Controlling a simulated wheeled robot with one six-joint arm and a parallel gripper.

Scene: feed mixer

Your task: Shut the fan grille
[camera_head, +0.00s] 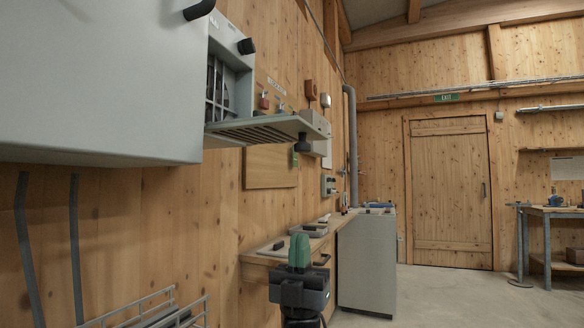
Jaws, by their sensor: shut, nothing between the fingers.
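The fan grille (258,130) is a grey slotted flap that hangs out nearly level from the lower edge of the fan opening (217,88) in the grey housing. It stands open. A black knob (303,144) sits under its outer end. Behind it, dark bars and part of the fan show in the opening. My gripper (299,250) has green fingers on a dark body and points up, low in the middle of the picture. Its fingers are together and empty. It is below the grille, apart from it.
The large grey housing (95,85) fills the upper left, with black knobs on it. A wooden wall bench (262,256) with trays runs behind my gripper. A grey cabinet (366,262) stands beyond. A wire rack (150,308) is at lower left. The floor (440,302) at right is clear.

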